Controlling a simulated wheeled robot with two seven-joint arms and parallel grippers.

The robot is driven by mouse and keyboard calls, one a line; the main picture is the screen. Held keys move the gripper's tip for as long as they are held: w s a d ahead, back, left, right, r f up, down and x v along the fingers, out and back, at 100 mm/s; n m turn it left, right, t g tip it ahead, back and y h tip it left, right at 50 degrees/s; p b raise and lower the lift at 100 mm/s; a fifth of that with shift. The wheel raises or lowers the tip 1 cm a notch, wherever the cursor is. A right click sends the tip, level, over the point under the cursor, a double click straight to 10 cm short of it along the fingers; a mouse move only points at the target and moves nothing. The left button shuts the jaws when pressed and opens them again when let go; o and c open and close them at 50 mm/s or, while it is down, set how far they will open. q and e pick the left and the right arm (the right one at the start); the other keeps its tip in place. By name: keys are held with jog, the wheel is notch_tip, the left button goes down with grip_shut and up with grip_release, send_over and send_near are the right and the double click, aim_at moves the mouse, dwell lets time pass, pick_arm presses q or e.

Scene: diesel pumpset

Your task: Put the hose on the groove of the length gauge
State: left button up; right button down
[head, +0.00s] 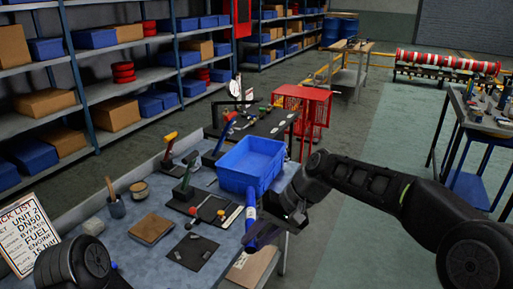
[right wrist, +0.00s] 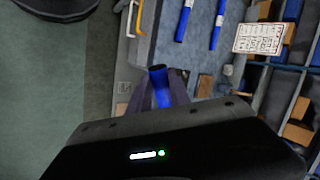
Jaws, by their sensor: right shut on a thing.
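My right gripper (head: 283,214) is at the right edge of the workbench, just in front of the blue bin. It is shut on a blue hose (head: 251,214), which stands out to the left of the fingers. In the right wrist view the held hose (right wrist: 161,88) sits between the fingers with its open end showing. Two more blue hoses (right wrist: 184,20) (right wrist: 217,24) lie farther off in that view. I cannot clearly pick out the length gauge or its groove. My left arm shows at the lower left, but its gripper is out of view.
A blue bin (head: 252,162) stands on the bench (head: 120,238) behind the held hose. A pick list (head: 27,236) stands at far left. A red cart (head: 302,108) is behind.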

jog(key=shift+s+f+n+g, duration=0.2)
jog(key=shift+n+g, duration=0.1)
jog(key=shift+n, duration=0.3)
jog(key=d+f, duration=0.5)
jog(key=d, duration=0.5)
jog(key=s+d+f+m, duration=0.1)
jog(key=d+f, duration=0.4)
jog(key=d, duration=0.5)
jog(key=shift+t, duration=0.4)
jog(key=s+f, duration=0.3)
jog(key=f, duration=0.9)
jog(key=shift+s, duration=0.15)
jog(key=shift+a, duration=0.1)
